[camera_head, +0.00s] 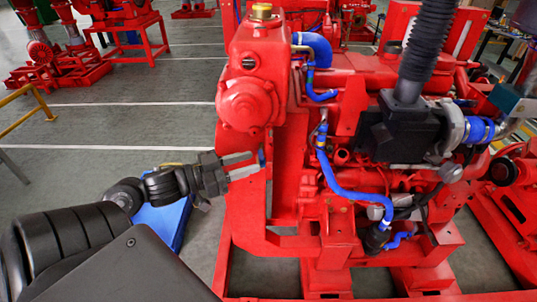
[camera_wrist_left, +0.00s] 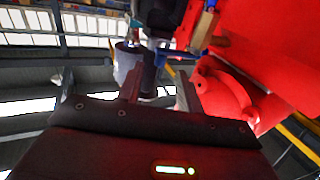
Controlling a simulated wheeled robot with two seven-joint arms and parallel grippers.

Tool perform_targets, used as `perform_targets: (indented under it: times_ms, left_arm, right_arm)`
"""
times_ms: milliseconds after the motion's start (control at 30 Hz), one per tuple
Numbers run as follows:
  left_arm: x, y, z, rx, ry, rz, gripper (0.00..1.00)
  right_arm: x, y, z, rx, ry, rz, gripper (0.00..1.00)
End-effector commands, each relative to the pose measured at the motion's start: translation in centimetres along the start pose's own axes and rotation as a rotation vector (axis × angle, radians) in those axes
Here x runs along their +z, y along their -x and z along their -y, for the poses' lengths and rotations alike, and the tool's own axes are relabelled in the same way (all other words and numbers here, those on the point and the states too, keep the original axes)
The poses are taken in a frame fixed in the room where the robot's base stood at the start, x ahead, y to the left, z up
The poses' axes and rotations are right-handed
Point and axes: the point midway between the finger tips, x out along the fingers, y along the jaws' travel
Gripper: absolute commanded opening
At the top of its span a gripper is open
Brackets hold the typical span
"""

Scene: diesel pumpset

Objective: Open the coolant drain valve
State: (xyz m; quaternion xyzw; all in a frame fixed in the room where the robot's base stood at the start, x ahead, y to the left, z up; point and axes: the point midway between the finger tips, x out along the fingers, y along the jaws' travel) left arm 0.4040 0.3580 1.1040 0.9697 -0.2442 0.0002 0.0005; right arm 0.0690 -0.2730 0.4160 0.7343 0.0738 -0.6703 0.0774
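My left gripper (camera_head: 254,162) reaches in from the left to the front of the red engine-end housing (camera_head: 250,100). Its two fingers are apart, with a gap between them. My right gripper is not in view.
The red engine with blue hoses (camera_head: 345,190) and a black corrugated pipe (camera_head: 428,45) fills the right side. A blue box-like object (camera_head: 165,222) is on the floor below my left arm. Red pumps (camera_head: 60,65) stand far left; grey floor (camera_head: 120,120) lies open between.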

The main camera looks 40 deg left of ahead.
Motion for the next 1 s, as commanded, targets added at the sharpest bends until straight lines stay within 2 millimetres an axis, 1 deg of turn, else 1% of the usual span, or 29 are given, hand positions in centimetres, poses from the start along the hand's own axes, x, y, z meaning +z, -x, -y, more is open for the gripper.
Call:
perform_targets:
  times_ms: [33,200,400,600,833,867,1000]
  left_arm:
    - [-0.4,-0.9,0.0,0.002,-0.002,-0.004,0.36]
    - [-0.3,-3.5,0.0,0.000,-0.001,-0.004,0.36]
    - [-0.2,-5.6,0.0,-0.001,0.000,-0.002,0.36]
    - [0.0,-6.4,0.0,0.000,0.000,0.001,0.36]
    - [0.0,-6.5,0.0,0.000,0.000,0.001,0.36]
    - [0.0,-6.5,0.0,0.000,0.000,0.001,0.35]
    - [0.0,-6.5,0.0,-0.001,0.000,0.001,0.16]
  right_arm:
    - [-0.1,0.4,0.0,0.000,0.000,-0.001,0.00]
    - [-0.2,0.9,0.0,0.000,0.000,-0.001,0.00]
    - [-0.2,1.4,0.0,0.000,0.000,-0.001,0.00]
    - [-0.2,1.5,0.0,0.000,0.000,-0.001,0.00]
    - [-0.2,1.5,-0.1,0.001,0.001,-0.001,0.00]
    - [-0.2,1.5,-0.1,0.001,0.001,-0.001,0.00]
    - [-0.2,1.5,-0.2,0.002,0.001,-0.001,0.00]
